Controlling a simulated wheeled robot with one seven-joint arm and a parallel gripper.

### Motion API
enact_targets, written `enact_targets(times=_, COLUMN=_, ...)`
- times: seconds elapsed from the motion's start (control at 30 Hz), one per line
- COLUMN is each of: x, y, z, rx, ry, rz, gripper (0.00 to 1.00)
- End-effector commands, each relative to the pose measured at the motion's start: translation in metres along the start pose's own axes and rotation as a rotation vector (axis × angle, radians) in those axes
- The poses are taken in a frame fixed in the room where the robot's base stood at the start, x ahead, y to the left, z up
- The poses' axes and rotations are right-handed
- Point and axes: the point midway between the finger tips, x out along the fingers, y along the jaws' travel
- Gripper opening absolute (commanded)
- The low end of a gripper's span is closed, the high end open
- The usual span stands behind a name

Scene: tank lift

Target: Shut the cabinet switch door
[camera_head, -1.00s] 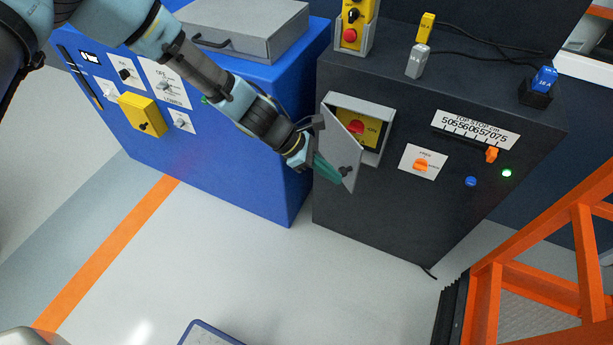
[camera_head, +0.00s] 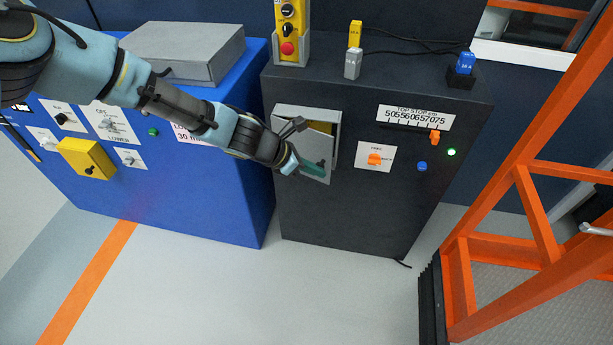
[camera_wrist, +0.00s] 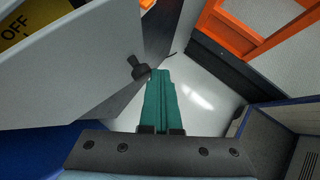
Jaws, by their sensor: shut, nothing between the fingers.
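The grey switch door (camera_head: 316,148) hangs on the small grey box (camera_head: 306,112) on the front of the dark cabinet. It stands partly open, with a gap at the top. In the wrist view the door (camera_wrist: 75,75) fills the left side, with a black knob (camera_wrist: 138,68) near its edge and a yellow OFF plate (camera_wrist: 20,28) behind it. My gripper (camera_head: 316,167) is at the outer face of the door, near its lower part. Its teal fingers (camera_wrist: 160,95) are shut and empty, beside the knob. I cannot tell whether they touch the door.
The blue cabinet (camera_head: 235,200) stands left of the dark cabinet (camera_head: 350,215), under my arm. An orange frame (camera_head: 535,215) rises at the right. An orange switch (camera_head: 375,160) sits right of the box. The floor in front (camera_head: 250,300) is clear.

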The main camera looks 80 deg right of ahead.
Motion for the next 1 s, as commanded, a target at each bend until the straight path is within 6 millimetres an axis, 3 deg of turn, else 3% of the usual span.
enact_targets(times=0.4, x=0.032, y=0.019, z=0.032, rx=0.01, ry=0.0, rz=-0.008, gripper=0.0)
enact_targets(times=1.0, x=0.039, y=0.026, z=0.039, rx=0.007, ry=0.0, rz=-0.008, gripper=0.0)
